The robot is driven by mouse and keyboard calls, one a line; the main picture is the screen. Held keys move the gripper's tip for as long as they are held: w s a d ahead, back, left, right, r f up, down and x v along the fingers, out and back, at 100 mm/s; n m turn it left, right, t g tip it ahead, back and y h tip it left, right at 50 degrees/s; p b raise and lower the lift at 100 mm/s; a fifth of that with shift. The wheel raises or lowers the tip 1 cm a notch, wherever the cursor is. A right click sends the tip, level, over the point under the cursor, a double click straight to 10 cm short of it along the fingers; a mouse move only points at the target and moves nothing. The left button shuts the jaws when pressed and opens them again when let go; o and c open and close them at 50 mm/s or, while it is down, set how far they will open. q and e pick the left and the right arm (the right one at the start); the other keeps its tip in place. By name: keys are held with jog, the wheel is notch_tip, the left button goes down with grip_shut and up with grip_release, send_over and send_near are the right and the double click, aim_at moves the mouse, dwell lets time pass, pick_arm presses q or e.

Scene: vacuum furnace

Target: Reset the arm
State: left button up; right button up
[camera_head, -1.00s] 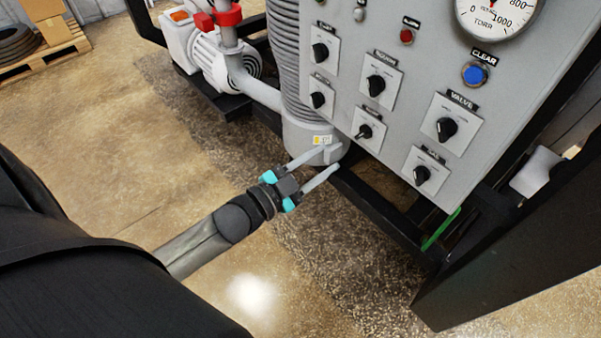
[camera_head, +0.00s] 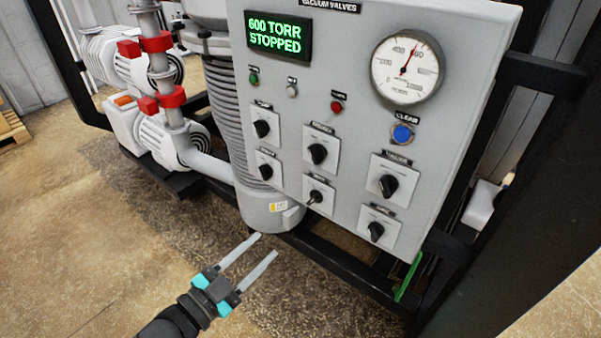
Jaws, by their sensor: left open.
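My left gripper (camera_head: 257,246) is in the head view, low and left of centre. Its two grey fingers are apart with nothing between them. It is in front of the foot of the furnace's ribbed column, below the control panel (camera_head: 300,222), and appears clear of the knobs. The black wrist with teal parts runs down to the lower edge. My right gripper is not in view.
The display (camera_head: 277,36) reads 600 TORR STOPPED. A round gauge (camera_head: 407,68), a blue button (camera_head: 402,133) and several black knobs are on the panel. White pumps (camera_head: 168,139) with red clamps stand at left. A black frame post (camera_head: 530,160) stands at right. Bare floor lies lower left.

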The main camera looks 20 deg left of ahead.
pick_arm(q)
jog(key=shift+f, duration=0.1)
jog(key=s+a+f+n+g+y+b, duration=0.1)
jog(key=s+f+n+g+y+b, duration=0.15)
jog(key=f, duration=0.85)
jog(key=s+a+f+n+g+y+b, duration=0.15)
jog(key=s+f, duration=0.25)
jog(key=f, duration=0.7)
jog(key=s+a+f+n+g+y+b, duration=0.1)
jog(key=s+a+f+n+g+y, duration=0.15)
jog(key=f, duration=0.85)
jog(key=s+d+f+g+b, duration=0.1)
jog(key=s+d+f+g, duration=0.2)
jog(key=s+f, duration=0.6)
jog(key=s+d+f+n+g+b, duration=0.1)
jog(key=s+f+g, duration=0.5)
jog(key=s, duration=0.8)
notch_tip(320, 180, down, 3)
jog(key=shift+d+r+b, duration=0.1)
jog(key=shift+d+b, duration=0.7)
jog(key=shift+d, duration=0.25)
